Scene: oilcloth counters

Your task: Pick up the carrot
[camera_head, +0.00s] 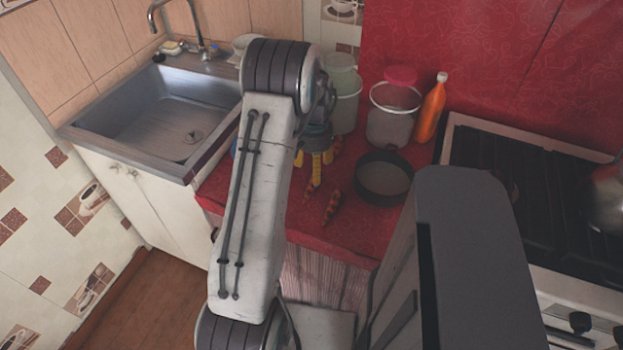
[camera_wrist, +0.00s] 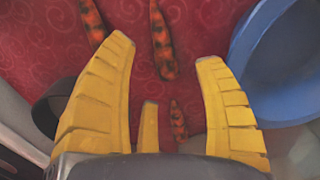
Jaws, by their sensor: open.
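Several orange carrots with dark blotches lie on the red counter. In the head view, one carrot (camera_head: 333,207) lies near the front edge and another (camera_head: 311,188) lies just below my gripper (camera_head: 316,161) in the picture. The wrist view shows one carrot (camera_wrist: 161,38) beyond and between the yellow fingertips (camera_wrist: 166,52), one carrot (camera_wrist: 92,20) at upper left, and a smaller-looking carrot (camera_wrist: 178,121) lower between the fingers. My gripper is open and empty, pointing down at the counter. Contact with any carrot cannot be told.
A dark round pan (camera_head: 384,199) stands right of the carrots. Behind are a clear bucket (camera_head: 391,126) and an orange bottle (camera_head: 432,108). A blue bowl-like container (camera_wrist: 272,85) is right of the fingers in the wrist view. A sink (camera_head: 160,115) lies left, a stove (camera_head: 520,180) right.

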